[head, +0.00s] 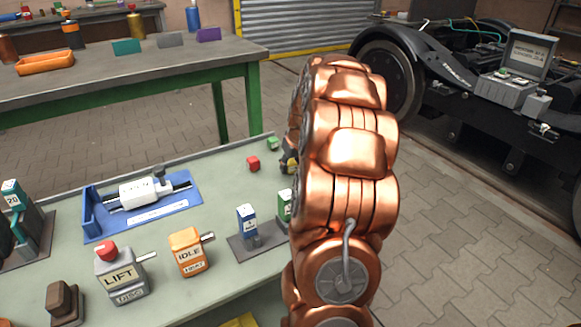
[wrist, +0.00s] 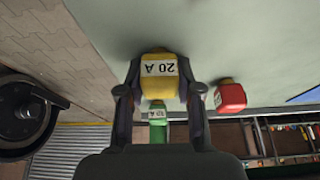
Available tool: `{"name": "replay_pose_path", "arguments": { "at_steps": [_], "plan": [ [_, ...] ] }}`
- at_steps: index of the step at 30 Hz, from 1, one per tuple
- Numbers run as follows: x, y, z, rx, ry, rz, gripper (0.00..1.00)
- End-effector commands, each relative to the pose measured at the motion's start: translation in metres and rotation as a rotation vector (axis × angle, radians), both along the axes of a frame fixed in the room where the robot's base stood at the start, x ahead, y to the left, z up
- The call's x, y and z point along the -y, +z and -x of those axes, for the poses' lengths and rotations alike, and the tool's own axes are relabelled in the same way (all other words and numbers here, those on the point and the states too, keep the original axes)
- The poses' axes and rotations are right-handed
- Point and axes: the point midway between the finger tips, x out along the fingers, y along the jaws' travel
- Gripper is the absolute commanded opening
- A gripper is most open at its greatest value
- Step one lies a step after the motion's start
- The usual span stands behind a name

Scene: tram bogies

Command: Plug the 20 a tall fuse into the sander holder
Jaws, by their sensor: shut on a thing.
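My gripper (wrist: 160,92) is shut on a yellow fuse labelled 20 A (wrist: 158,78), with one dark finger on each side of it. I cannot tell whether the fuse touches the bench top. In the head view my gripper (head: 289,160) is at the far side of the bench, partly hidden by my copper arm. A dark base (head: 262,243) carries a blue fuse-like block (head: 247,220) and a green one (head: 284,205), partly hidden by my arm. I cannot read which holder is the sander's. A teal and white block marked 20 (head: 12,195) stands at the far left.
A red block (head: 253,163) and a green block (head: 272,143) sit close to my gripper. A blue tray (head: 95,222), a LIFT box (head: 121,275) and an orange IDLE box (head: 188,252) stand on the bench. The bogie (head: 450,95) is behind, right.

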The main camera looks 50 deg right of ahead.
Motion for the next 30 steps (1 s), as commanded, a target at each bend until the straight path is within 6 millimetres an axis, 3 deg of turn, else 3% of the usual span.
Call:
{"name": "replay_pose_path", "arguments": {
  "at_steps": [11, 22, 30],
  "plan": [
    [0.0, 0.003, 0.0, 0.0, 0.0, 0.0, 0.05],
    [0.001, 0.041, -0.001, 0.004, 0.001, 0.005, 0.05],
    [0.007, 0.04, 0.04, -0.001, -0.002, -0.003, 0.05]
  ]
}}
